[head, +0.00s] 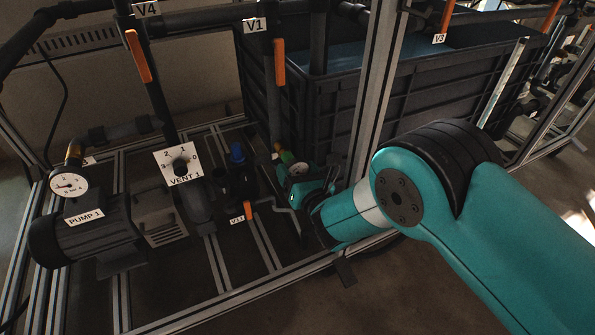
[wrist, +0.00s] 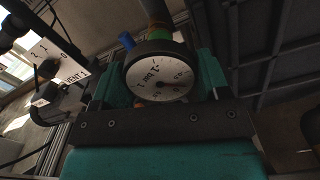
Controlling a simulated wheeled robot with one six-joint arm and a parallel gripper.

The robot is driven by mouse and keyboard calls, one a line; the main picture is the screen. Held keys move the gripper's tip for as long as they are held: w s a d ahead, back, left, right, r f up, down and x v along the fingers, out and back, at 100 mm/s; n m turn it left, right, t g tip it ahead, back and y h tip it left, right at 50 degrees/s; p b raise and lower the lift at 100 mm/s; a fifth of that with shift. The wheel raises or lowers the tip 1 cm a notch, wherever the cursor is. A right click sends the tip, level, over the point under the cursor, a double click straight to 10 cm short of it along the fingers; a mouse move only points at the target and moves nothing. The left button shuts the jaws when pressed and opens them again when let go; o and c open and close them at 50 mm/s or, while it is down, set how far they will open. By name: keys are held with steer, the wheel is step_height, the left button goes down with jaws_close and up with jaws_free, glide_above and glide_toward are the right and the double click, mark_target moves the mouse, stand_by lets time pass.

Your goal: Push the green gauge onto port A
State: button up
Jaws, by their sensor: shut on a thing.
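The gauge (wrist: 157,80) is a round white dial with a black rim, and it sits between the teal fingers of my gripper (wrist: 158,88). My gripper is shut on it. In the head view the gauge (head: 298,169) shows small at the tip of my gripper (head: 308,184), low inside the frame. A green band (wrist: 158,33) shows just behind the dial, in line with a dark pipe end. I cannot tell whether the gauge touches a port there. No port A label is readable.
A blue-capped fitting (head: 237,154) stands left of the gauge. The VENT 1 selector (head: 179,164), pump 1 (head: 90,232) and an orange V11 handle (head: 248,210) are further left. A dark crate (head: 400,95) and a metal upright (head: 376,80) stand close behind and right.

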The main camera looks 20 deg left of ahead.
steer(key=o, duration=1.8)
steer(key=b+v, duration=0.7)
steer(key=b, duration=0.2)
